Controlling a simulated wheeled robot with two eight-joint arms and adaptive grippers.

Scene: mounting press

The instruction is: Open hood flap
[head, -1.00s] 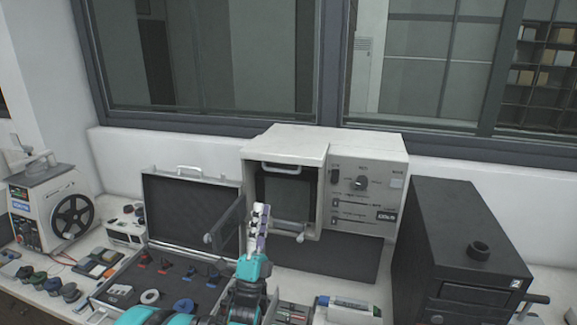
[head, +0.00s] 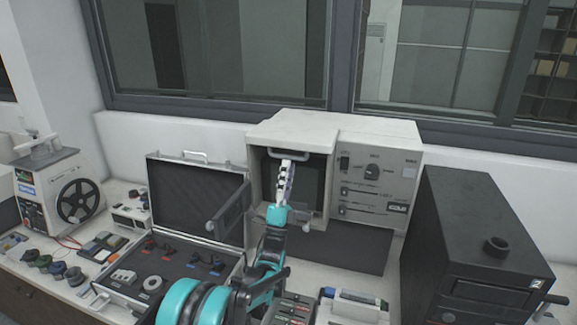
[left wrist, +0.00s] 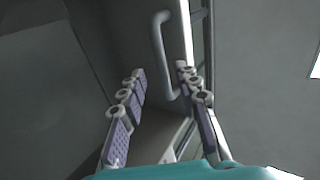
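The cream press box (head: 375,150) stands on the bench against the wall. Its dark, window-like front (head: 305,178) carries a grey bar handle (head: 289,154) along the top; whether this dark front is the flap itself I cannot tell for sure. My left gripper (head: 286,168) is raised in front of this opening, its tips just below the handle. In the left wrist view, my left gripper (left wrist: 161,75) is open, with purple-padded fingers apart. A grey bar handle (left wrist: 159,52) lies ahead, near the gap between the fingertips. I see no grip on it. My right gripper is out of view.
A dark side door (head: 230,207) stands swung out left of the opening. An open case (head: 200,258) with small parts lies to the left, a black machine (head: 480,235) stands to the right. A dark mat (head: 360,245) in front of the box is clear.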

